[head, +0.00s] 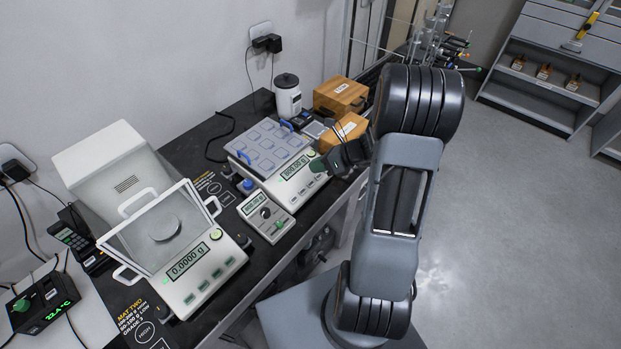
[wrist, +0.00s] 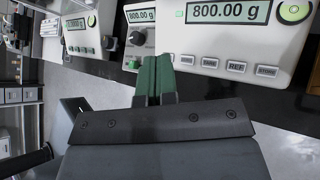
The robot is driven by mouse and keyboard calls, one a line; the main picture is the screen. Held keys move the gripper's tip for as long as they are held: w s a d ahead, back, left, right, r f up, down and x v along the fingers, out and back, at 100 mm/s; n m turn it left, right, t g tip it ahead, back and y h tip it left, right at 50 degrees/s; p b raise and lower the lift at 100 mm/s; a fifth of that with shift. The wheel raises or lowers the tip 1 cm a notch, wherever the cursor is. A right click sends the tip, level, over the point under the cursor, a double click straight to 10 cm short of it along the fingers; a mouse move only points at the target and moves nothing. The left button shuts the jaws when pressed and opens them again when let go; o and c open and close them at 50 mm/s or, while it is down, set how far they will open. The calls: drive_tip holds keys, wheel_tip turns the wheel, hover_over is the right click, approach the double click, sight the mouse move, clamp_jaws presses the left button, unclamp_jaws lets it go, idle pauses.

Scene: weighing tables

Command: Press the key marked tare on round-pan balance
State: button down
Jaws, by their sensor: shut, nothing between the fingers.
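A white balance (head: 212,262) with a round pan (head: 165,229) under a clear draft shield stands at left, reading 0.0000 g. It also shows at upper left in the wrist view (wrist: 83,30), its row of keys too small to read. A second white balance (head: 313,190) reads 800.00 g; a tray covers its pan, so its shape is hidden. In the wrist view, one of its keys (wrist: 210,62) appears to read TARE. My gripper (wrist: 154,78) is shut and empty, its green fingertips close to the front of the second balance.
A small display unit with a knob (head: 267,213) stands between the balances. A blue-handled compartment tray (head: 268,148) rests on the second balance. The floor at right is clear.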

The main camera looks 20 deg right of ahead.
drive_tip(key=d+m, duration=0.1)
drive_tip(key=d+m+t, duration=0.1)
drive_tip(key=shift+w+f+m, duration=0.3)
drive_tip(key=shift+w+f, duration=0.1)
drive_tip(key=shift+f, duration=0.1)
drive_tip(key=b, duration=0.6)
hover_over(311, 184)
drive_tip(key=s+d, duration=0.1)
drive_tip(key=s, duration=0.1)
drive_tip(key=f, duration=0.6)
drive_tip(key=shift+w+d+f, duration=0.1)
drive_tip(key=shift+w+d, duration=0.05)
drive_tip(key=shift+w, duration=0.1)
drive_tip(key=shift+w+f+b, duration=0.2)
drive_tip(key=shift+f+b, duration=0.15)
drive_tip(key=shift+f, duration=0.15)
drive_tip(key=shift+w+f+b, duration=0.2)
drive_tip(key=shift+f+b, duration=0.15)
drive_tip(key=shift+f, duration=0.15)
drive_tip(key=shift+f, duration=0.1)
drive_tip(key=shift+w+a+f, duration=0.15)
drive_tip(key=shift+a+f, duration=0.05)
drive_tip(key=shift+f, duration=0.1)
